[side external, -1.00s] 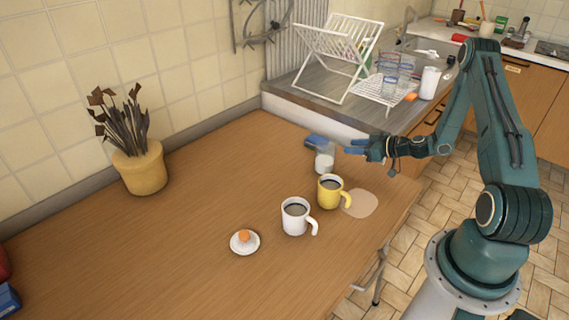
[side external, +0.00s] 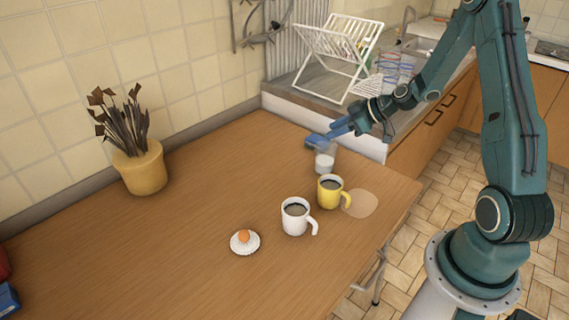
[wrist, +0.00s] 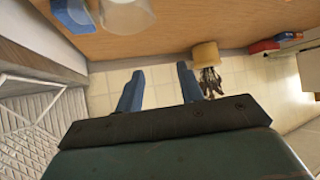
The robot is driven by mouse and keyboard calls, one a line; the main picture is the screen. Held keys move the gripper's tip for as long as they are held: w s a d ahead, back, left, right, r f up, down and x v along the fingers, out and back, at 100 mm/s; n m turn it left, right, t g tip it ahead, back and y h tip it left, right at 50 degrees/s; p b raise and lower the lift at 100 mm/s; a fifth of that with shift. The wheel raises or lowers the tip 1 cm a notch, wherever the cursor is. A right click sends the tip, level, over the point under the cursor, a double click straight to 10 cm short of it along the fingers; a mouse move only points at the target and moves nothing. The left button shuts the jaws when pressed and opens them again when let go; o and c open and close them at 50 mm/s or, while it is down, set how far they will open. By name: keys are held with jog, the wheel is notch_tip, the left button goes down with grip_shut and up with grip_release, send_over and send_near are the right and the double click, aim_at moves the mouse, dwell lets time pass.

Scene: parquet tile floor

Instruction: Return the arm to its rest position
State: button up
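My gripper (side external: 338,130) is raised near the back right of the wooden table (side external: 190,230), above and behind a glass of white liquid (side external: 325,162). Its blue fingers point left toward the tiled wall. In the wrist view the two fingers (wrist: 158,88) stand apart with nothing between them, so it is open and empty. The glass also shows at the top of the wrist view (wrist: 125,14). A small blue item (side external: 314,140) lies on the table just behind the glass, close below the fingers in the side view.
A yellow mug (side external: 329,192), a white mug (side external: 296,217) and an egg on a small white dish (side external: 244,243) stand in front. A potted plant (side external: 140,168) is at the left. A white dish rack (side external: 335,55) stands on the counter behind. The table's middle is clear.

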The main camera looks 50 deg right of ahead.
jog(key=s+a+r+g+h, duration=0.2)
jog(key=s+a+r+g, duration=0.35)
jog(key=a+r, duration=0.75)
jog(key=s+a+r+m+h, duration=0.1)
jog(key=s+a+r+m, duration=0.1)
jog(key=s, duration=0.8)
jog(key=s+a+r+m+t+h, duration=0.1)
jog(key=s+r, duration=0.4)
jog(key=s, duration=0.5)
jog(key=shift+a+r+m, duration=0.15)
jog(key=shift+a+m, duration=0.75)
jog(key=shift+a, duration=0.15)
